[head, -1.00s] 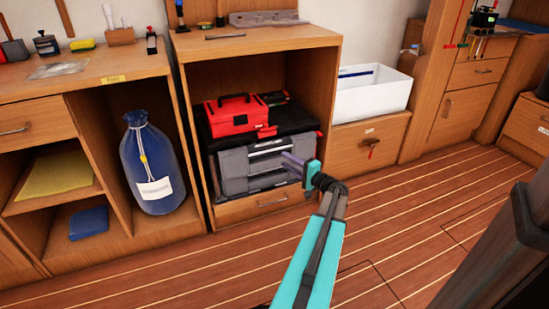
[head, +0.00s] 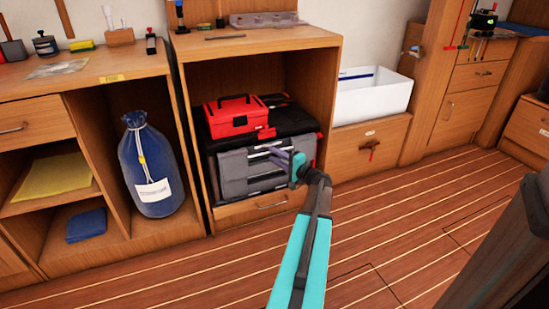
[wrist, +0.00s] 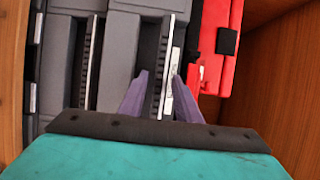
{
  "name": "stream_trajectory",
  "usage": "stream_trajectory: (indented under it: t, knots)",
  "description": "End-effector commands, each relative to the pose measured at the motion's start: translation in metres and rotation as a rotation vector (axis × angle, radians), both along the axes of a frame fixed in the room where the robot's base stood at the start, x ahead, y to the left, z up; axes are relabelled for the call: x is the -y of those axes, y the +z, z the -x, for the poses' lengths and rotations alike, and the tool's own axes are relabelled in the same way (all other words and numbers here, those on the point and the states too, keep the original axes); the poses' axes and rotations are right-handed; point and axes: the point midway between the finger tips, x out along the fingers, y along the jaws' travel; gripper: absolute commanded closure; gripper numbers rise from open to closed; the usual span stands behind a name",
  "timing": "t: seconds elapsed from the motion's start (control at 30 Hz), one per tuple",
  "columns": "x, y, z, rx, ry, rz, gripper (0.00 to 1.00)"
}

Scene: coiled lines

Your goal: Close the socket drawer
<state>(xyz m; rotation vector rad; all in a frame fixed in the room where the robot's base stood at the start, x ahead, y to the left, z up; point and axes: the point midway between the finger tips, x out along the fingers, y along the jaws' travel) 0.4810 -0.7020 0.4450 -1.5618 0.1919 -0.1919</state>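A grey tool chest (head: 234,174) with several drawers sits in the open cabinet bay, below a black top. It also shows close up in the wrist view (wrist: 122,40), turned on its side. No label is readable, so I cannot tell which drawer is the socket drawer or how far any is pulled out. My gripper (head: 280,157) is in front of the chest's upper right part. In the wrist view its two purple fingers (wrist: 158,90) are apart, on either side of a drawer's ribbed edge strip (wrist: 165,50). I see no clear grip; whether they touch it is unclear.
A red toolbox (head: 232,116) lies on top of the chest. The cabinet's wooden side wall (head: 327,112) is close on the right. A wooden drawer (head: 250,208) is below. A blue bag (head: 150,165) stands left. The floor (head: 400,225) in front is clear.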

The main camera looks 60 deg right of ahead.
Motion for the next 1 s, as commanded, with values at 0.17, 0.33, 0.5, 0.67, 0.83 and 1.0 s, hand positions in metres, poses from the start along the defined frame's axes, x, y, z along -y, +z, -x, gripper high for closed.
stream_trajectory:
  t: [0.17, 0.33, 0.5, 0.67, 0.83, 1.0]
  knots:
    - [0.000, 0.000, 0.000, 0.000, 0.000, 0.000, 1.00]
    - [0.000, 0.000, 0.000, 0.000, 0.000, 0.000, 1.00]
    - [0.003, 0.000, -0.003, 0.000, 0.001, 0.001, 1.00]
    - [0.012, -0.001, -0.014, 0.000, 0.002, 0.001, 1.00]
    - [0.023, 0.000, -0.029, 0.000, 0.001, 0.001, 1.00]
    - [0.027, 0.000, -0.036, 0.000, 0.000, 0.001, 1.00]
